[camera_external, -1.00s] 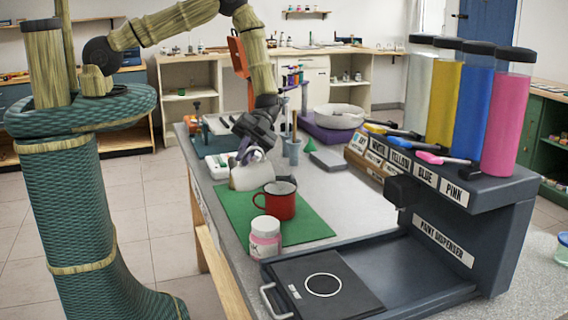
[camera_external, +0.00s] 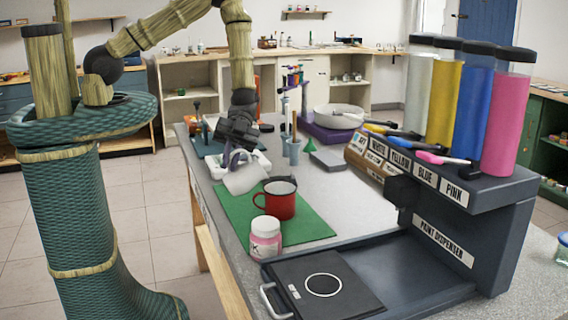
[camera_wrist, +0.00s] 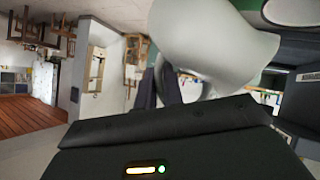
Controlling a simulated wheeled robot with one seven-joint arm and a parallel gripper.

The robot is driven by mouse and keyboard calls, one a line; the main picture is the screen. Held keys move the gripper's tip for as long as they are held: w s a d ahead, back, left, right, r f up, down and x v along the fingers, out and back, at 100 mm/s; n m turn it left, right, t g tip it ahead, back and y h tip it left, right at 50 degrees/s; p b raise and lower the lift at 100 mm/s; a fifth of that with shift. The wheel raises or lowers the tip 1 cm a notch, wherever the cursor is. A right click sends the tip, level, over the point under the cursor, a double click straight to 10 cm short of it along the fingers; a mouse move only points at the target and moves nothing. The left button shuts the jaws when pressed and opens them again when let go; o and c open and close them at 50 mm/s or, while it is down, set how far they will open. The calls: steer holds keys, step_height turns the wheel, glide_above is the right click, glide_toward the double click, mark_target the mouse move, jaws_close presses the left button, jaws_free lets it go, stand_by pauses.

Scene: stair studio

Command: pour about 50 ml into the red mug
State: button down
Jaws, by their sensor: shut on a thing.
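A white pitcher-like vessel (camera_external: 246,179) hangs from my gripper (camera_external: 238,154) above the left back part of the green mat (camera_external: 300,229). My gripper is shut on its handle. The vessel is tilted, its lower side towards the red mug. No stream of liquid can be seen. In the wrist view the vessel (camera_wrist: 205,45) fills the upper middle; I cannot make out the mug there.
A grey cup with tools (camera_external: 292,150) stands behind. Bare grey tabletop lies right of the mat.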

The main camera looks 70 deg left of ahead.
steer(key=shift+s, duration=0.1)
steer(key=shift+s+f+m+t+b, duration=0.1)
steer(key=shift+s+m+t+b, duration=0.25)
steer(key=shift+b, duration=0.4)
steer(key=f+t+b, duration=0.1)
steer(key=b, duration=0.2)
steer(key=shift+s+f+m, duration=0.1)
steer(key=shift+f+m, duration=0.15)
steer(key=shift+m, duration=0.1)
steer(key=shift+b, duration=0.35)
steer(key=shift+s+f+t+b, duration=0.2)
steer(key=shift+t+b, duration=0.25)
steer(key=shift+b, duration=0.4)
steer(key=m+b, duration=0.1)
steer(key=b, duration=0.2)
steer(key=shift+s+a+f+t, duration=0.1)
steer(key=shift+s+t, duration=0.25)
steer(key=shift+t, duration=0.05)
steer(key=s+f+t+b, duration=0.1)
steer(key=b, duration=0.4)
steer(key=s+f+m+t+b, duration=0.1)
steer(key=f+b, duration=0.1)
steer(key=b, duration=0.3)
steer(key=shift+s, duration=0.1)
